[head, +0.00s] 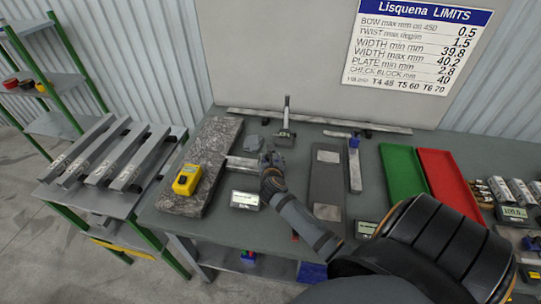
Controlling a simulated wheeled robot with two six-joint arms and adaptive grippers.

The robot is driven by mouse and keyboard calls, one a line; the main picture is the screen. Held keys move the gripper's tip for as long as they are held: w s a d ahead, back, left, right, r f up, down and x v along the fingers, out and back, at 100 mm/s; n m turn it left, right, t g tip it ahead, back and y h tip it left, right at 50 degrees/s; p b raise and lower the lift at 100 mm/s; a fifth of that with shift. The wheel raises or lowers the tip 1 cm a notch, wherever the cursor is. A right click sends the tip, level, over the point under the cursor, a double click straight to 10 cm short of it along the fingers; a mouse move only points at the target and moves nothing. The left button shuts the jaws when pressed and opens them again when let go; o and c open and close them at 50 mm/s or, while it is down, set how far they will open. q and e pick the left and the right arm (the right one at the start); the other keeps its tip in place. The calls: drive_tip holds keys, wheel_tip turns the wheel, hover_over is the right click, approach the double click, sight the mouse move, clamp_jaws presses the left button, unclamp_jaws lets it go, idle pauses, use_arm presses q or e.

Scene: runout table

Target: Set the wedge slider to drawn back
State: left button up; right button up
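One dark arm of mine reaches in from the lower right, and its gripper (268,162) is over the left-middle of the table. It is at the right end of a light grey bar (242,162) that juts from the patterned grey slab (212,140). I cannot tell whether it touches the bar, or whether its fingers are open or shut. No part is clearly recognisable as the wedge slider, so its setting cannot be read. A grey block with an upright post (285,130) stands just behind the gripper. My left gripper is not in view.
A yellow device (187,179) sits on the slab. A small display box (245,199) lies in front. To the right are a dark plate (325,185), a blue-topped grey bar (354,165), a green tray (402,172) and a red tray (448,180). A rail (320,120) runs behind.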

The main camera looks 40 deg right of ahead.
drive_tip(key=shift+w, duration=0.1)
drive_tip(key=shift+a, duration=0.2)
drive_tip(key=v, duration=1.2)
drive_tip(key=shift+d, duration=0.15)
